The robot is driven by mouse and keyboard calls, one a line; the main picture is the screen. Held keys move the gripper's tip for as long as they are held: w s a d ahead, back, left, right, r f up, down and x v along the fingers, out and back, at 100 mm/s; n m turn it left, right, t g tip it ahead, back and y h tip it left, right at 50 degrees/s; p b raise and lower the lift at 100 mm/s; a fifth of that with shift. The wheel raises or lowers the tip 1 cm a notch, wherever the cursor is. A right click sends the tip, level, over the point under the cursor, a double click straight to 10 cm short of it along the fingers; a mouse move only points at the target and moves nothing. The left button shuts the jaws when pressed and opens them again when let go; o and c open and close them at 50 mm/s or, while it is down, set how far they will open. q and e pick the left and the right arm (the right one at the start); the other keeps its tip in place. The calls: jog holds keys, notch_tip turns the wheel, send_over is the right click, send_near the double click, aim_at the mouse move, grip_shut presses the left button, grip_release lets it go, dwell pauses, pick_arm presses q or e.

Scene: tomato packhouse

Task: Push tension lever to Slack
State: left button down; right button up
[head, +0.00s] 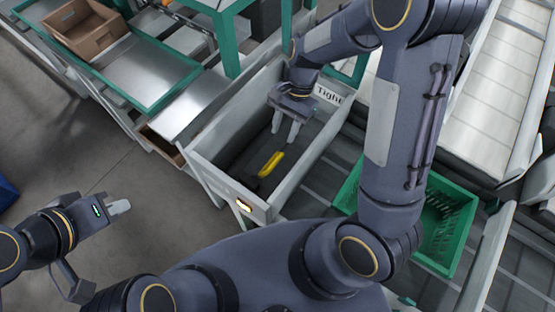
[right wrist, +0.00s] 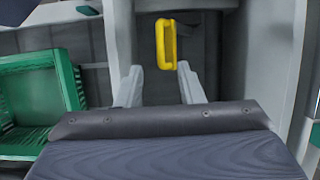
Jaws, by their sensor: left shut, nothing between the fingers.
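The tension lever's yellow handle (head: 271,163) lies inside a grey open-topped box (head: 203,166) in the head view. A sign reading "Tight" (head: 328,95) is at the box's far right end; no "Slack" sign can be read. My right gripper (head: 287,130) reaches down into the box with its fingers apart, on the "Tight" side of the handle. In the right wrist view the yellow handle (right wrist: 160,45) stands ahead of the open fingers (right wrist: 160,84), roughly in line with the gap, with nothing between them. My left gripper (head: 120,206) is shut and empty at the left, away from the box.
The box's grey walls close in around my right gripper. A green crate (head: 447,232) stands to the right of the box, partly behind my arm. A small lit panel (head: 244,206) is on the box's near end.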

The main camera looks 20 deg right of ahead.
aim_at(276, 160)
jog(key=x, duration=0.6)
jog(key=b+x, duration=0.1)
jog(key=x, duration=0.3)
jog(key=shift+w+d+f, duration=0.25)
jog(key=shift+d, duration=0.05)
jog(key=shift+c, duration=0.4)
grip_shut()
